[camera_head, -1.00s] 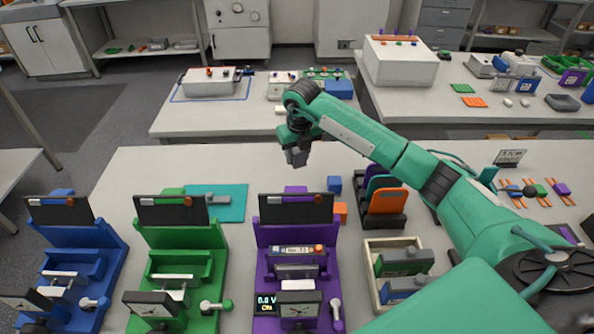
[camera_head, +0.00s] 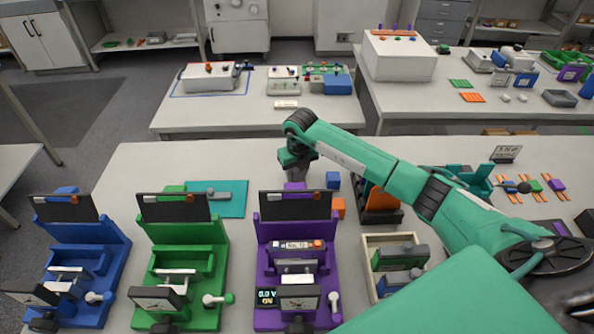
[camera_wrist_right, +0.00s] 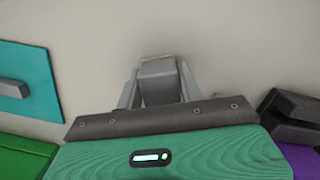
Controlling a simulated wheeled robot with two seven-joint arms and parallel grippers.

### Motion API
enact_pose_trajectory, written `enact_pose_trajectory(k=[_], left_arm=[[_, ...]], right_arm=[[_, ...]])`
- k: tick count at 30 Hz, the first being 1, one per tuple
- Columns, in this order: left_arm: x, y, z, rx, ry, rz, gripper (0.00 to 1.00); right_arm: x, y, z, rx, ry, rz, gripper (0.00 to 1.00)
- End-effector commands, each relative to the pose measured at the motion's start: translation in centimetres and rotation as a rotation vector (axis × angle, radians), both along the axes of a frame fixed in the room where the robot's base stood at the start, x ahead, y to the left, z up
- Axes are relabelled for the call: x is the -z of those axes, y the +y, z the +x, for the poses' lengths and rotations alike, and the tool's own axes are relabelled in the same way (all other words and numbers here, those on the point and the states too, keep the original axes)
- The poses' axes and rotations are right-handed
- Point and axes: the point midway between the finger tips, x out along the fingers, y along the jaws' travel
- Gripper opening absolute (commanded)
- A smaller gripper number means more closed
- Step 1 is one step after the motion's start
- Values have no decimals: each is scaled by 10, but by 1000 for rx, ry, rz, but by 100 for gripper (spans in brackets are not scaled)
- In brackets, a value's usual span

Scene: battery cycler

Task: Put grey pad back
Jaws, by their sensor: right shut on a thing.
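My right gripper (camera_head: 295,168) is shut on a small grey block, the grey pad (camera_head: 296,175), above the table behind the purple cycler (camera_head: 266,240). In the right wrist view, the grey pad (camera_wrist_right: 158,82) sits between the two grey fingers of my right gripper (camera_wrist_right: 157,88), with a thin beige strip along its far edge. Pale table surface lies beyond it; I cannot tell how high it is held. My left gripper is not in view.
Green (camera_head: 153,240) and blue (camera_head: 108,240) cyclers stand left of the purple one. A teal mat (camera_head: 234,202) with a grey bar lies behind the green one. Blue (camera_head: 333,180) and orange (camera_head: 338,208) blocks and a cream tray (camera_head: 368,262) are to the right.

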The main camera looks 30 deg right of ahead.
Motion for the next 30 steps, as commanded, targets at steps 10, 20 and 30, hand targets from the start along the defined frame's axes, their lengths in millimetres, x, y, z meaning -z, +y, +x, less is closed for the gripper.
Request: enact_pose_trajectory(k=[10,20,30], left_arm=[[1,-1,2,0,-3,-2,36],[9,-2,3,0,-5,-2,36],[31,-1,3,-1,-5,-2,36]], right_arm=[[1,0,0,0,0,0,60],[-26,-1,-2,-1,-5,-1,60],[-97,0,-10,-1,-4,0,60]])
